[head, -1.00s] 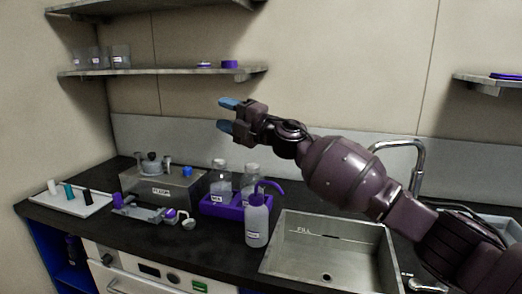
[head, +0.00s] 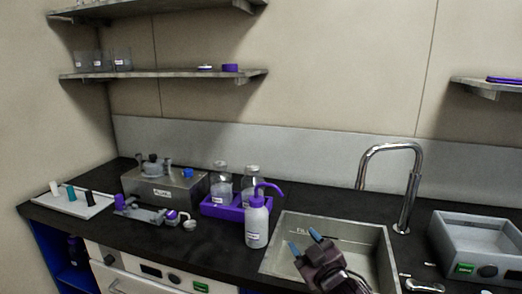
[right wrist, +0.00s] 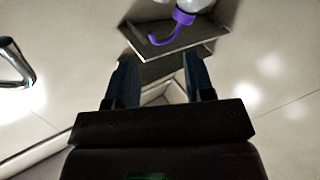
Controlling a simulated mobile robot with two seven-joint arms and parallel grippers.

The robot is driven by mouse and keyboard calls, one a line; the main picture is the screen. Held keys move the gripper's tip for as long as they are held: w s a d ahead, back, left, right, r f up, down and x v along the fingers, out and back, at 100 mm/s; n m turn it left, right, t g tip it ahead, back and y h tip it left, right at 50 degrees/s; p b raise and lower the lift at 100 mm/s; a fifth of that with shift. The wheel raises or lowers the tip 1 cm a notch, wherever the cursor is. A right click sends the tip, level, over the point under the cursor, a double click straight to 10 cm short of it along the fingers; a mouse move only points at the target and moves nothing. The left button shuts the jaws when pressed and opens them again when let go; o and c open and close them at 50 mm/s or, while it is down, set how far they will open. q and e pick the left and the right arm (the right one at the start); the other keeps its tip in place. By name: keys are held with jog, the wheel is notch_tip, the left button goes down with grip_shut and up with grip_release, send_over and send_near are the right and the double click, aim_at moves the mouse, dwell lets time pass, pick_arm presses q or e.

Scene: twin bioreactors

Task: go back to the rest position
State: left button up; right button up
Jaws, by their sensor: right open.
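My right gripper (head: 304,243) is low in the head view, in front of and over the left part of the sink (head: 284,232). Its blue fingers are apart and nothing is between them. In the right wrist view both fingers (right wrist: 154,85) show spread and empty, with a purple hooked spout (right wrist: 168,38) beyond them. In the head view the wash bottle (head: 257,226) with a purple spout stands on the counter to the left of my right gripper, apart from it. My left gripper is in neither view.
A purple rack (head: 222,209) with bottles stands behind the wash bottle. The curved tap (head: 362,165) rises behind the sink. A grey basin (head: 480,240) is at the right, a white tray (head: 90,207) at the far left. Shelves (head: 160,73) hang above; the air before them is clear.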

jog(key=s+d+f+m+g+h, duration=0.2)
jog(key=s+d+f, duration=0.3)
jog(key=s+f, duration=0.3)
jog(key=s+d+f+m+g+h, duration=0.2)
jog(key=s+d+f, duration=0.4)
jog(key=s, duration=0.8)
jog(key=s+d+f+m+g+h, duration=0.2)
jog(key=s+d+f, duration=0.4)
jog(key=s+f, duration=0.5)
jog(key=shift+s+m+h+p, duration=0.25)
jog(key=shift+m+h+p, duration=0.25)
jog(key=shift+m, duration=0.7)
